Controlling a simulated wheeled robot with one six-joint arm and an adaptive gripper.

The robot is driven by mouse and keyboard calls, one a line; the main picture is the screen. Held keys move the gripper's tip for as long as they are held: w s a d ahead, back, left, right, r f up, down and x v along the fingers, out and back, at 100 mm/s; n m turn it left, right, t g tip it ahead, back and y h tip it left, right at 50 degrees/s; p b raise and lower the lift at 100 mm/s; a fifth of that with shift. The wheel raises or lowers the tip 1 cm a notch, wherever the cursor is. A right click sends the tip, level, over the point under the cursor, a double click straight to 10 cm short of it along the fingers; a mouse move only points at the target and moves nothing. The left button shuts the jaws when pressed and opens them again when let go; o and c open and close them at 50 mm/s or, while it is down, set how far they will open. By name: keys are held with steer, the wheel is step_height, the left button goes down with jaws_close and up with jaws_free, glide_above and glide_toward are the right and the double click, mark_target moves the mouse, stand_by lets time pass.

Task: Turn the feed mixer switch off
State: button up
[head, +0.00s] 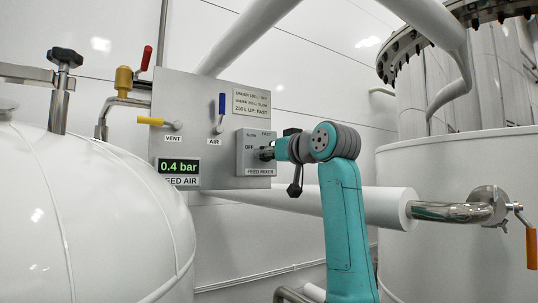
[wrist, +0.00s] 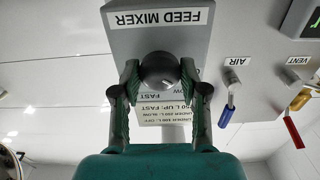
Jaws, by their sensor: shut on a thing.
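The feed mixer switch is a round dark knob (wrist: 160,71) on a grey box (head: 246,160) labelled FEED MIXER, with OFF, SLOW and FAST marked around the knob. The box is at the right end of the grey panel. My gripper (head: 268,153) reaches it from the right in the head view and mostly hides the knob there. In the wrist view, which is upside down, my gripper (wrist: 159,74) has one finger on each side of the knob and is shut on it. A small pale mark shows on the knob; which setting it points to I cannot tell.
The panel (head: 190,90) also carries a blue AIR lever (head: 222,104), a yellow VENT lever (head: 150,121) and a 0.4 bar display (head: 179,167). A white tank (head: 80,220) stands at left. A white pipe (head: 380,205) runs behind my arm.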

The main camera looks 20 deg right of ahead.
steer(key=n, duration=0.6)
steer(key=shift+n, duration=0.4)
stand_by(0.4)
steer(key=o, duration=1.1)
steer(key=v, duration=1.2)
